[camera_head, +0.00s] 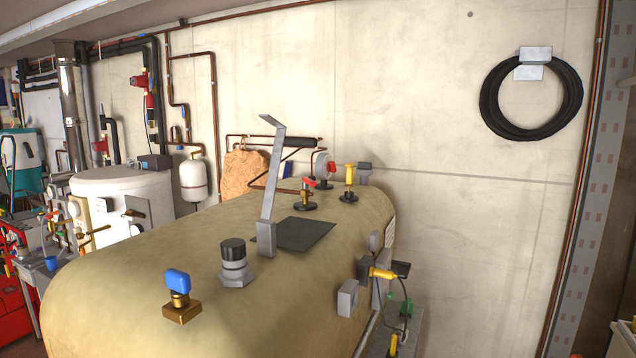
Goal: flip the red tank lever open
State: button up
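The large beige tank (130,290) fills the lower middle of the head view. Near its far end, a small red lever (308,183) sits on a brass valve (304,199) with a dark round base. The lever is small in the picture, and I cannot tell its exact angle. A round gauge-like part with red on it (326,168) stands just behind and to the right. My gripper is not in view, so nothing is seen touching the lever.
On the tank stand a blue-handled valve (178,282), a black-capped fitting (235,262), a tall grey bent bar (273,180) by a dark plate (304,234), and a yellow valve (349,181). Grey and yellow fittings (381,273) stick out at the right side.

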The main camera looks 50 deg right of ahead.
aim_at(306, 182)
jog(key=k+l+z, duration=0.1)
jog(key=l, duration=0.4)
jog(key=k+l, duration=0.15)
jog(key=l, duration=0.3)
jog(key=k+l+z, duration=0.15)
jog(key=l, duration=0.35)
jog(key=i, duration=0.05)
